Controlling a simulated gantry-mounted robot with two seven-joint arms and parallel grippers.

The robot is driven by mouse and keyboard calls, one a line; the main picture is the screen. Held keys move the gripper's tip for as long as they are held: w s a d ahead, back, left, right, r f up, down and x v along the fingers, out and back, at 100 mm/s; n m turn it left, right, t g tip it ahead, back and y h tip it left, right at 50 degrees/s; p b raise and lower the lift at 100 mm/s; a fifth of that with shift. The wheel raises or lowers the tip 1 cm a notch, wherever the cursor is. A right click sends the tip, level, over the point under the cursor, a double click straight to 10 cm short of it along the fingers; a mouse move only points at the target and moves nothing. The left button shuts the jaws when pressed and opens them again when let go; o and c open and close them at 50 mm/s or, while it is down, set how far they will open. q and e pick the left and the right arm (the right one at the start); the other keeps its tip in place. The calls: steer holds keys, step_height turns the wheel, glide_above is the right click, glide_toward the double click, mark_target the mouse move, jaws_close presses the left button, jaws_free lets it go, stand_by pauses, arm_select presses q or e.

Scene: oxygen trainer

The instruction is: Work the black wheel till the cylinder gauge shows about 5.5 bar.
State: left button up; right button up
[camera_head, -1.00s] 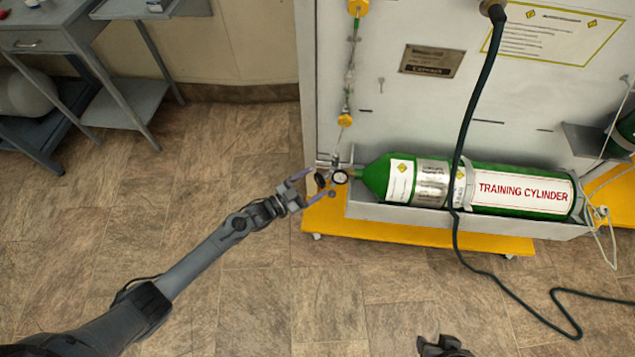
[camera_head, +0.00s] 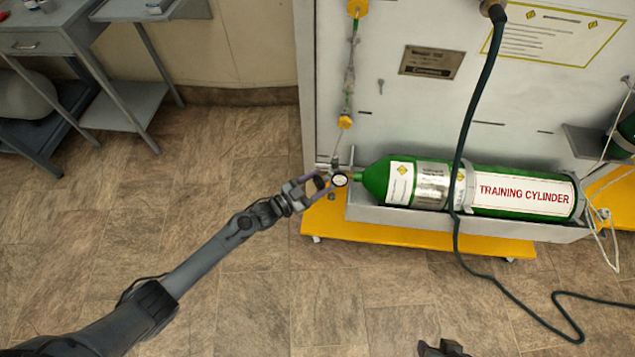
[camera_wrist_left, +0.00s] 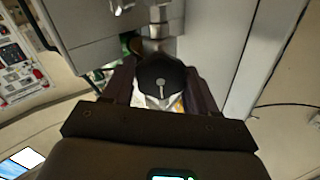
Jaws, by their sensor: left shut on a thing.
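The black wheel (camera_head: 319,183) sits at the left end of the valve fittings, beside the small round cylinder gauge (camera_head: 340,180). The gauge has a white face, too small here to read. The green training cylinder (camera_head: 375,177) lies on its side to the right of the gauge. My left gripper (camera_head: 319,184) has its fingers on either side of the wheel and is shut on it. In the left wrist view the wheel (camera_wrist_left: 161,75) shows between the two fingers, with a pale pointer mark on its face. Of my right gripper (camera_head: 443,348), only a dark part shows at the bottom edge.
The cylinder lies in a grey tray on a yellow wheeled base (camera_head: 420,233). A dark hose (camera_head: 466,130) hangs across the cylinder and trails over the floor. A grey trolley (camera_head: 60,40) stands at the upper left.

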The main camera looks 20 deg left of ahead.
arm_select(q)
steer(key=shift+r+n+p, duration=0.25)
steer(key=shift+n+p, duration=0.3)
steer(key=shift+n, duration=0.55)
steer(key=shift+f+n, duration=0.1)
steer(key=shift+n, duration=0.9)
steer(key=o, duration=1)
steer(key=shift+f, duration=0.1)
